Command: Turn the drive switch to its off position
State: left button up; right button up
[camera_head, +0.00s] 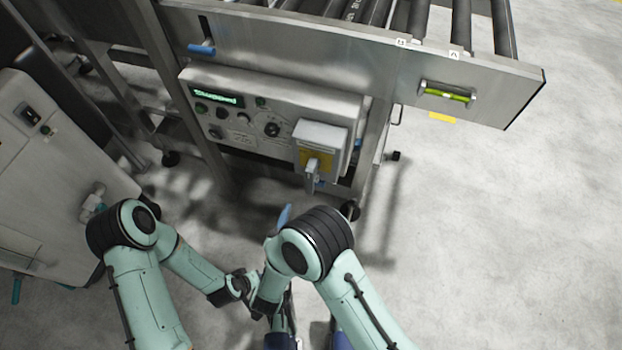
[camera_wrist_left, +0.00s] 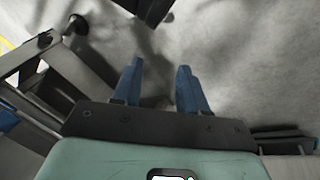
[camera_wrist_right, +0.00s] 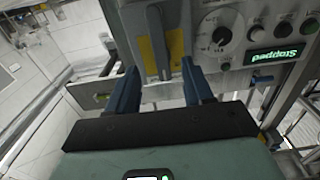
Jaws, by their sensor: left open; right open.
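The control panel (camera_head: 240,120) carries a grey box (camera_head: 320,137) with a yellow plate and a grey lever handle (camera_head: 311,174), which hangs downward. No label naming the drive switch is readable; a round black knob with a dial (camera_head: 272,129) is beside the box. My right gripper (camera_head: 301,200) is open just below the lever, mostly hidden behind its arm. In the right wrist view, the lever (camera_wrist_right: 157,45) and yellow plate lie ahead, between and beyond the open fingers. I cannot tell whether they touch. My left gripper (camera_wrist_left: 158,78) is open and empty above the floor.
The panel display (camera_head: 217,97) reads "Stopped" in green. A grey cabinet (camera_head: 50,170) stands at the left near my left arm. The floor at the right is clear.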

aim_at(309, 186)
jog(key=b+x, duration=0.2)
jog(key=x, duration=0.9)
jog(key=shift+d+f, duration=0.1)
jog(key=shift+w+d, duration=0.15)
jog(key=shift+w, duration=0.3)
pick_arm(q)
jog(key=shift+g, duration=0.5)
jog(key=s+f, duration=0.1)
jog(key=s+a+f, duration=0.1)
jog(key=f, duration=0.1)
jog(key=shift+s+f, duration=0.2)
jog(key=shift+f, duration=0.1)
pick_arm(e)
grip_shut()
